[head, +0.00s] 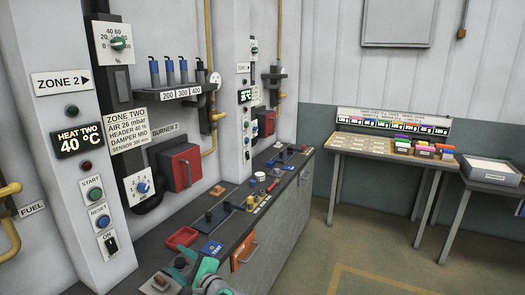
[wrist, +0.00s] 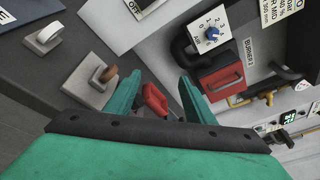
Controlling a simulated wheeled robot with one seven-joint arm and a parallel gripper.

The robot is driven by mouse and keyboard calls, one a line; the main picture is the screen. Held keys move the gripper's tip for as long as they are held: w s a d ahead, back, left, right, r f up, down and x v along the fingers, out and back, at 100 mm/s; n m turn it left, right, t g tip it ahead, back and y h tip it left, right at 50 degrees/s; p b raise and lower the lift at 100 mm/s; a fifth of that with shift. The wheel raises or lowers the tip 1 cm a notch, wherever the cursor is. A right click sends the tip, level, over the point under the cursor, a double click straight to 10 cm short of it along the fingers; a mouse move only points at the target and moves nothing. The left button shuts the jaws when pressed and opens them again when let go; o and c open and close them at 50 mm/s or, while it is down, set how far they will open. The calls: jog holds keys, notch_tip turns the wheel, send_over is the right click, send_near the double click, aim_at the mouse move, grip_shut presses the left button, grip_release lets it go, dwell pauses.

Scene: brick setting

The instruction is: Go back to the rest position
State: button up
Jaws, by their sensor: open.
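My gripper (head: 195,268) shows at the bottom of the head view, low over the near end of the dark counter (head: 222,230). In the wrist view its two teal fingers (wrist: 160,82) stand apart, open, with nothing clearly held. A red object (wrist: 155,99) shows in the gap between them; I cannot tell its distance. It may be the red tray (head: 182,238) on the counter. The wooden-handled lever (wrist: 103,76) on a grey block is left of the fingers in the wrist view.
The wall panel with the ZONE 2 sign (head: 62,82) and the red burner box (head: 180,167) rise behind the counter. A blue block (head: 210,248) lies near the gripper. A wooden table (head: 385,153) stands at the back right. The floor (head: 400,255) right of the counter is clear.

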jog(key=s+d+f+n+t+h, duration=0.1)
jog(key=s+d+f+h, duration=0.1)
jog(key=s+d+f, duration=0.35)
jog(key=s+d+f+n+t+h, duration=0.1)
jog(key=s+d+f+h, duration=0.2)
jog(key=d+f, duration=0.5)
jog(key=s+d+f+n+t+h, duration=0.1)
jog(key=s+d+f+n+h, duration=0.1)
jog(key=s+d+f, duration=0.3)
jog(key=s+d+f+n+h, duration=0.1)
jog(key=s+d+f+h, duration=0.1)
jog(key=s+f, duration=0.45)
jog(key=s+d+r+n+t+h, duration=0.1)
jog(key=s+d+r+n+h, duration=0.2)
jog(key=s, duration=1)
jog(key=s+d+r+n, duration=0.2)
jog(key=s+d+n, duration=0.25)
jog(key=s, duration=0.85)
jog(key=s+a+r+n, duration=0.1)
jog(key=s+r+n, duration=0.3)
jog(key=s+r, duration=0.2)
jog(key=shift+s+a+t+h, duration=0.3)
jog(key=shift+s, duration=0.35)
jog(key=shift+c, duration=0.7)
